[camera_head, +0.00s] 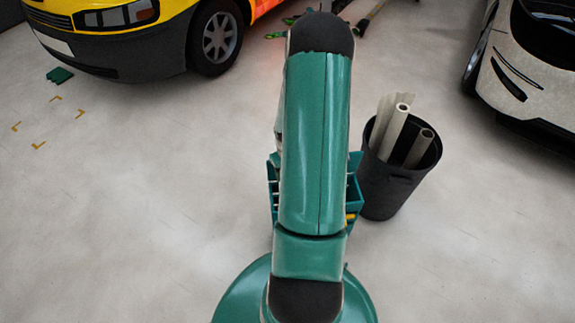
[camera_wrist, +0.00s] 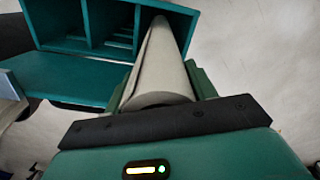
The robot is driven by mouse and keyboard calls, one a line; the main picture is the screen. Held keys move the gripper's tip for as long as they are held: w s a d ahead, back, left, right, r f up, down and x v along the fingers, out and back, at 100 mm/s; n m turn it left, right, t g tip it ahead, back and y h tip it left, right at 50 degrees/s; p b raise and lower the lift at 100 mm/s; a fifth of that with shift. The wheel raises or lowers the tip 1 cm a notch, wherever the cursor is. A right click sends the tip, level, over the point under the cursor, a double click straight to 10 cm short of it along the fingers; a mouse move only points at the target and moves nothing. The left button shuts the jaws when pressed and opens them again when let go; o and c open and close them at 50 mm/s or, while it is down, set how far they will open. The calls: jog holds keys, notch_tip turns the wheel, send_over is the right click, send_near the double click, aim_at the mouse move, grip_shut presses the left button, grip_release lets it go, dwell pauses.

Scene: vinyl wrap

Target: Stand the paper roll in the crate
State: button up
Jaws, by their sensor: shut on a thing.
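The paper roll (camera_wrist: 165,62) is a pale grey-white tube in the wrist view, its near end between my gripper's green fingers. My gripper (camera_wrist: 160,88) is shut on it. The roll points away from the gripper, and its far end overlaps the right part of the teal crate (camera_wrist: 72,78) in the picture. I cannot tell whether that end is inside a compartment or above it. The crate has dividers and open compartments. In the head view the crate (camera_head: 355,196) shows only at its edges behind my arm, which hides the gripper and the held roll.
A dark bin (camera_head: 388,185) with several pale rolls stands right of the crate. A yellow car (camera_head: 130,45) is at the upper left and a pale car (camera_head: 520,85) at the upper right. Orange floor marks (camera_head: 57,98) lie left. The left floor is mostly clear.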

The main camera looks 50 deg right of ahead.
notch_tip(320, 180, down, 14)
dwell(1.0)
jog(key=shift+f, duration=0.1)
jog(key=o, duration=1.5)
jog(key=shift+o, duration=0.2)
notch_tip(320, 180, up, 14)
